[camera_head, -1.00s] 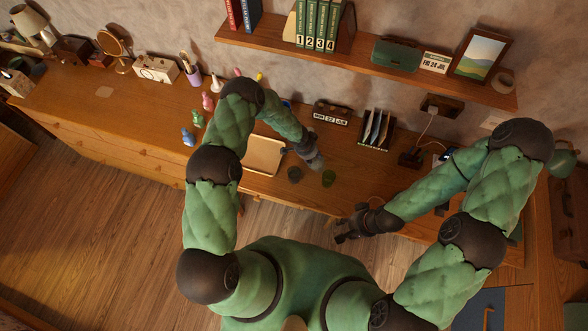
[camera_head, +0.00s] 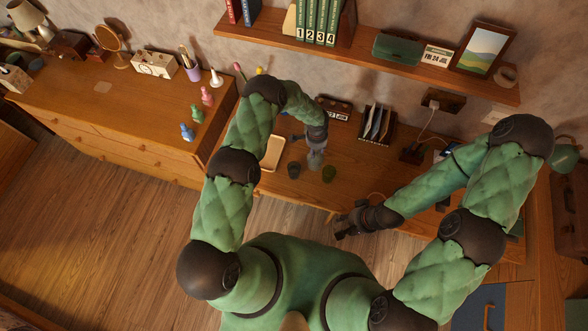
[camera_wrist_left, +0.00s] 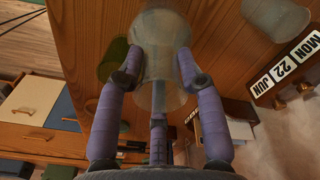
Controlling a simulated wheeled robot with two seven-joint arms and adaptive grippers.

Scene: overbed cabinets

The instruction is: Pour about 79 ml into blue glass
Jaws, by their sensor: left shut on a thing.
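My left gripper (camera_head: 315,136) is shut on a clear, pale vessel (camera_head: 316,159), held above the desk behind two small glasses. In the left wrist view the fingers (camera_wrist_left: 160,75) close around this see-through vessel (camera_wrist_left: 163,45). The dark bluish glass (camera_head: 294,170) stands on the desk at the vessel's front left. A green glass (camera_head: 329,174) stands at its front right and also shows in the left wrist view (camera_wrist_left: 112,62). I cannot make out liquid levels. My right gripper (camera_head: 343,228) is low near the desk's front edge; its finger opening is unclear.
A tan tray (camera_head: 272,153) lies left of the glasses, partly behind my left arm. A calendar block (camera_head: 334,109) and a letter rack (camera_head: 376,126) stand behind. Another pale vessel (camera_wrist_left: 277,17) stands near the calendar in the left wrist view. A shelf (camera_head: 370,62) overhangs the back.

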